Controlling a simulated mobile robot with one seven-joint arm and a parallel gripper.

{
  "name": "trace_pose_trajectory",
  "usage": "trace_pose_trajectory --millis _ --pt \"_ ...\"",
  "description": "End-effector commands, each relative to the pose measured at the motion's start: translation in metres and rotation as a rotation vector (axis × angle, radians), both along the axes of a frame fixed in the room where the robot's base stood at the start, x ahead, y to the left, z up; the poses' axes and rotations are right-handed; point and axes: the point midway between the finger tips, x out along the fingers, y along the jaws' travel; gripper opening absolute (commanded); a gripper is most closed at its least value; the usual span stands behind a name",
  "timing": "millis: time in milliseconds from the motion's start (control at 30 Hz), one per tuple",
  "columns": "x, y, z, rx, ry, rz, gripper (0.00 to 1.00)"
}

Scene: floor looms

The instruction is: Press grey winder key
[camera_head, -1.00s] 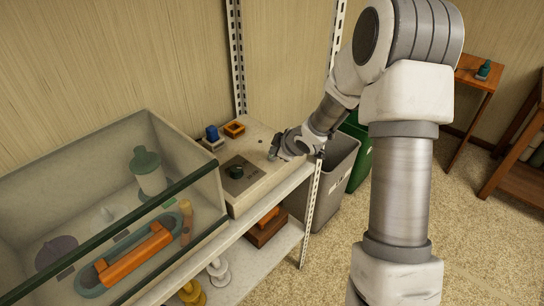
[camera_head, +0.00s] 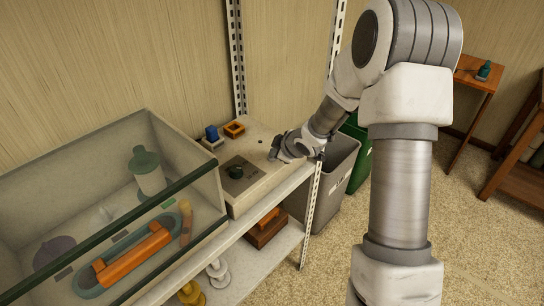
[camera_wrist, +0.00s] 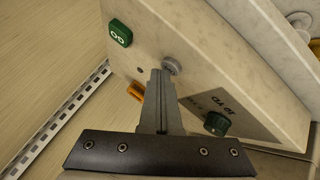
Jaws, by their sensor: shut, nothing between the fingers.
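The grey winder key (camera_wrist: 171,65) is a small round grey knob on the face of a pale box, seen in the wrist view. My gripper (camera_wrist: 161,72) is shut and empty, with its fingertips right at the key; I cannot tell whether they touch it. In the head view the pale box (camera_head: 257,190) sits at the right end of the shelf, and my gripper (camera_head: 276,152) is at its right side. The key is not clear in the head view.
A green knob (camera_wrist: 215,122) on a dark plate and a green button (camera_wrist: 119,32) are on the same box. A blue block (camera_head: 212,133) and an orange square tray (camera_head: 234,128) stand behind. A glass case (camera_head: 190,150) is left; a grey bin (camera_head: 338,168) stands right.

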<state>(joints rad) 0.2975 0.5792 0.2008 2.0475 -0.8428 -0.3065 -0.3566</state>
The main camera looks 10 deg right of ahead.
Motion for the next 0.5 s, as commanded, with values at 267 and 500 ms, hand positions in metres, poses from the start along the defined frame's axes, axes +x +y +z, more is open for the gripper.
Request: trace_pose_trajectory --millis 267,500 --pt "-0.001 0.000 0.008 0.000 0.003 -0.001 0.00" --pt "-0.001 0.000 0.016 0.000 0.001 0.000 0.00"
